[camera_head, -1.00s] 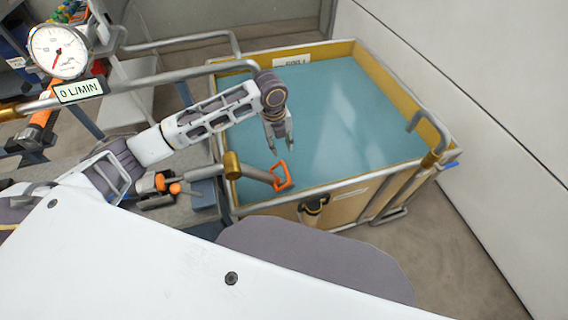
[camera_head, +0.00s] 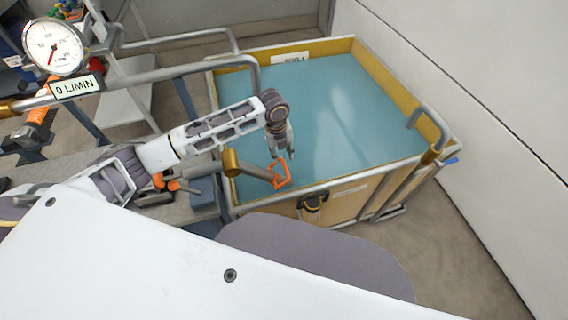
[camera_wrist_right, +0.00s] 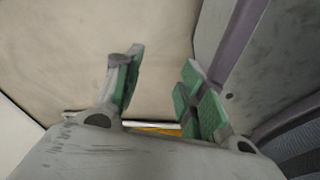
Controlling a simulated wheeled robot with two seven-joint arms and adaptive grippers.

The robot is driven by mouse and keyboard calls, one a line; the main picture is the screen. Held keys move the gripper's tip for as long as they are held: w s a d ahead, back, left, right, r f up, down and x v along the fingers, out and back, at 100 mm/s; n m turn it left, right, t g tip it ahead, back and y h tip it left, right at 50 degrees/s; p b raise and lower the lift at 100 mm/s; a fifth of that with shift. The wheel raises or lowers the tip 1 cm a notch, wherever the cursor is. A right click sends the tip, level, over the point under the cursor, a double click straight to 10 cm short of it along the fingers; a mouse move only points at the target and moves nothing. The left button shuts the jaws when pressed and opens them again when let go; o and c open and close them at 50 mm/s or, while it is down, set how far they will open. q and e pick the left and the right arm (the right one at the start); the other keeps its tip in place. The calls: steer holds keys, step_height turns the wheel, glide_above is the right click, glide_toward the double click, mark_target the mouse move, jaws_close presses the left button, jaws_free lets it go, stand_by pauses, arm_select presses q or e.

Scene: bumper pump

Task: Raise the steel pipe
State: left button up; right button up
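A short steel pipe (camera_head: 253,170) reaches from a brass collar (camera_head: 231,163) over the near left rim of the blue-filled tank. An orange loop handle (camera_head: 281,176) is at its free end, low over the tank. My left gripper (camera_head: 282,155) is just above and beside the handle, pointing down, with its fingers apart. I cannot tell whether a finger touches the handle. My right gripper shows only in the right wrist view (camera_wrist_right: 160,85). Its green-padded fingers are apart with nothing between them.
The yellow-walled tank (camera_head: 378,75) has metal rails around it. A round gauge (camera_head: 54,47) and a display (camera_head: 76,86) reading 0 L/MIN are at the upper left. A white wall (camera_head: 480,110) stands on the right, with bare floor (camera_head: 450,250) in front.

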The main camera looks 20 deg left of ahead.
mark_target(284, 165)
arm_select(q)
steer(key=f, duration=0.5)
steer(key=shift+w+d+f+b, duration=0.15)
steer(key=shift+d+f+b, duration=0.05)
steer(key=shift+d+b, duration=0.1)
steer(key=shift+f, duration=0.65)
arm_select(e)
steer(key=shift+w+a, duration=0.35)
steer(key=shift+a, duration=0.1)
steer(key=shift+w+r, duration=0.1)
steer(key=shift+w, duration=0.1)
arm_select(q)
steer(key=shift+c, duration=0.7)
jaws_close()
arm_select(e)
steer(key=shift+w, duration=0.4)
